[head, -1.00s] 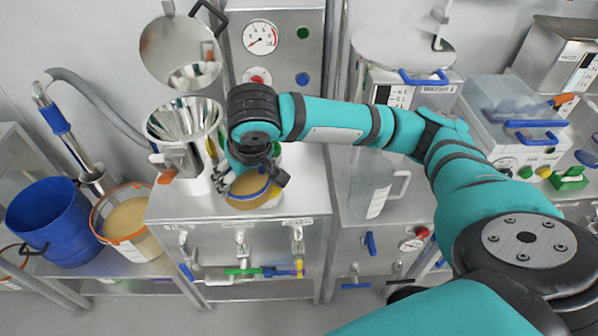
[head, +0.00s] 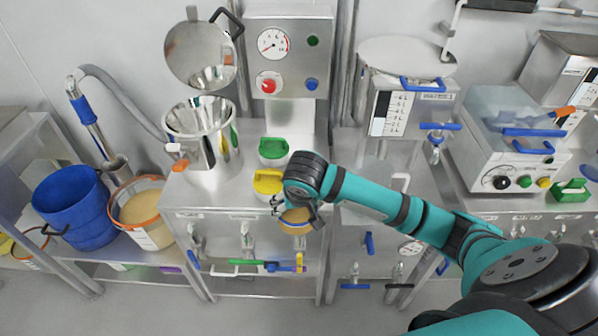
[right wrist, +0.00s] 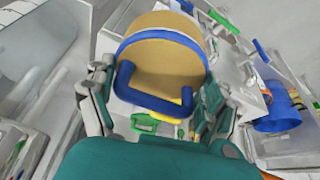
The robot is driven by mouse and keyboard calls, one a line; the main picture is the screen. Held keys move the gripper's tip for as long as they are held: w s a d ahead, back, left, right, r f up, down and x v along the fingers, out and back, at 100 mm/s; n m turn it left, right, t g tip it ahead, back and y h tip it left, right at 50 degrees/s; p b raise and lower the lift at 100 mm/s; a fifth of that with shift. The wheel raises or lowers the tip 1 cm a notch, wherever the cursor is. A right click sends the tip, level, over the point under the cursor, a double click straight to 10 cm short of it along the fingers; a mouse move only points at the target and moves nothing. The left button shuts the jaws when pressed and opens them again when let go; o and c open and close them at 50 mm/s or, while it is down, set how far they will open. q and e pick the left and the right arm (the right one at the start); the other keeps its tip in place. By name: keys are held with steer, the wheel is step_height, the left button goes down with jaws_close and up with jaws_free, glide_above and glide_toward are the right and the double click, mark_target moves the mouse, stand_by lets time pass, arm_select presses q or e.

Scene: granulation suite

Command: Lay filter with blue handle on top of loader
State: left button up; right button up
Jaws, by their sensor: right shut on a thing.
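The filter with the blue handle, a tan disc with a blue rim, is held in my right gripper (right wrist: 158,100). In the right wrist view the filter (right wrist: 165,62) sits between the fingers with its blue handle towards the wrist. In the head view the filter (head: 296,221) is partly hidden under the right gripper (head: 297,208), by the front edge of the steel cabinet. No label marks the loader; a steel hopper (head: 203,125) with a raised round lid (head: 198,55) stands to the left on the cabinet. My left gripper is out of view.
A yellow-handled piece (head: 268,183) and a green-handled piece (head: 273,150) stand on the cabinet between hopper and gripper. A gauge panel (head: 289,60) rises behind them. A blue bucket (head: 72,205) and an orange-rimmed bucket (head: 143,212) stand at left. A lidded steel unit (head: 408,85) is at right.

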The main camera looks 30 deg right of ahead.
steer(key=w+d, duration=0.3)
steer(key=w+d+f+p, duration=0.1)
steer(key=w+d, duration=0.6)
steer(key=d, duration=0.1)
steer(key=shift+w+d+f+p, duration=0.1)
steer(key=shift+w+f+p, duration=0.05)
steer(key=shift+p, duration=0.15)
step_height(320, 180, down, 3)
steer(key=shift+f+p, duration=0.1)
steer(key=shift+p, duration=0.25)
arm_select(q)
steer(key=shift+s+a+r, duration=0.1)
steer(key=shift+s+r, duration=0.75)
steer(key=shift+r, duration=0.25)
arm_select(e)
steer(key=shift+f, duration=0.2)
steer(key=shift+f, duration=0.15)
steer(key=o, duration=1.1)
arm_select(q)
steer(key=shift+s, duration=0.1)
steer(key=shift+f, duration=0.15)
arm_select(e)
steer(key=v, duration=1.2)
